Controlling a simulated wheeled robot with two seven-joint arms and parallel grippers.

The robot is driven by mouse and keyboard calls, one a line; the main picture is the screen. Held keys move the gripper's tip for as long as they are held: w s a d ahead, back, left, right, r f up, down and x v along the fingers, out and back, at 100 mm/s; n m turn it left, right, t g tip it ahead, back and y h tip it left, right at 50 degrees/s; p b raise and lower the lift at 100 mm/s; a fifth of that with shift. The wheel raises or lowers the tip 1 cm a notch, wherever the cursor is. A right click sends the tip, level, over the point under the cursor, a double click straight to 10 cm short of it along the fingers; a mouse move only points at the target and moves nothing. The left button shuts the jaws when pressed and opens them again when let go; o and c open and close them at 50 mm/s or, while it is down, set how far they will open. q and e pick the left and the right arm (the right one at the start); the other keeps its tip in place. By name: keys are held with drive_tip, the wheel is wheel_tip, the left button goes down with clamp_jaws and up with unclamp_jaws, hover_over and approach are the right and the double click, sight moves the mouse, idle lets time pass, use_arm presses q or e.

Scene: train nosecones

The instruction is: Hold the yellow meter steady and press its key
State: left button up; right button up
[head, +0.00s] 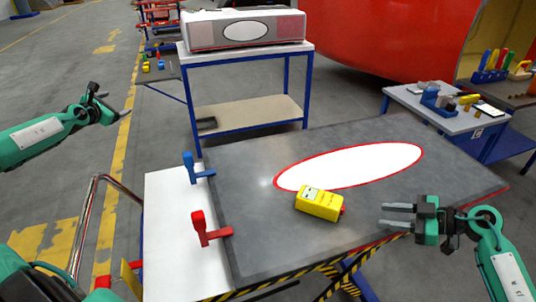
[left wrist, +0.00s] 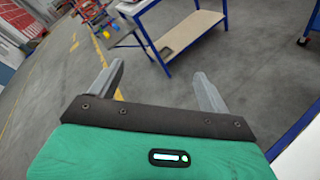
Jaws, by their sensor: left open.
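The yellow meter (head: 319,205) lies on the grey table top (head: 255,235), just below the white oval with the red rim. A small pale display shows on its upper left part, and something red shows at its right end. The key is too small to tell. My right gripper (head: 383,215) is open and empty, to the right of the meter and apart from it, fingers pointing left towards it. My left gripper (head: 113,103) is open and empty, far left of the table over the floor. Its spread fingers also show in the left wrist view (left wrist: 157,85).
A blue clamp (head: 195,170) and a red clamp (head: 205,230) stand on the table's left edge, beside a white panel (head: 175,220). A blue-framed bench (head: 245,110) stands behind, and a tool table (head: 450,115) at right. The table top around the meter is clear.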

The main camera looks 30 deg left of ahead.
use_arm(q)
drive_tip(key=w+d+f+h, duration=0.3)
drive_tip(key=d+f+h, duration=0.15)
drive_tip(key=d, duration=0.45)
use_arm(e)
drive_tip(key=shift+a, duration=0.2)
drive_tip(key=shift+d, duration=0.15)
use_arm(q)
wheel_tip(320, 180, up, 3)
drive_tip(key=m+g, duration=1.4)
drive_tip(key=m, duration=0.1)
hover_over(306, 191)
drive_tip(key=shift+h, duration=0.35)
wheel_tip(306, 191, down, 14)
drive_tip(key=shift+s+d+r, duration=0.1)
drive_tip(key=shift+r, duration=0.1)
